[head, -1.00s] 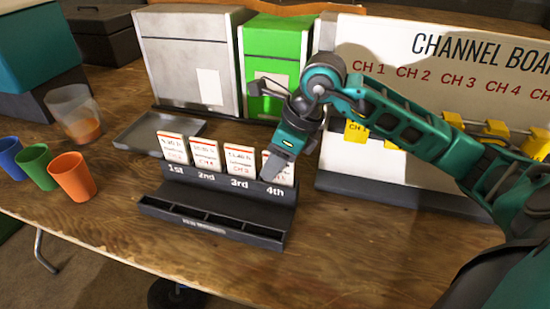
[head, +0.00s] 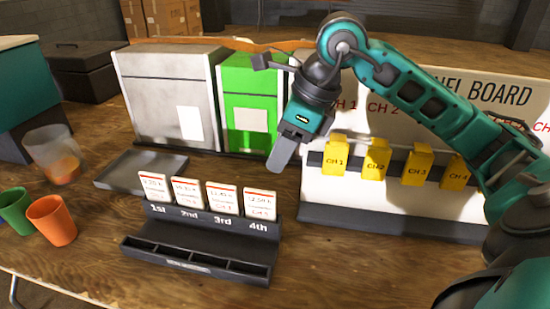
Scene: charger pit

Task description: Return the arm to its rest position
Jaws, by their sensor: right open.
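My right arm comes in from the right, bends at a high elbow and hangs down over the table. My right gripper (head: 284,152) is open and empty. It hangs above and behind the 4th slot of the dark card rack (head: 205,237), in front of the green box (head: 252,100). The rack holds white cards with red tops, standing in the slots marked 1st, 2nd, 3rd (head: 222,198) and 4th (head: 260,204). The gripper looks apart from the cards. My left gripper is not in view.
The channel board (head: 390,195) stands at the right with several yellow tags (head: 375,160); my arm passes in front of it. A grey box (head: 170,95) and a flat grey tray (head: 143,170) are behind the rack. Cups (head: 52,220) stand at the left. The front table is clear.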

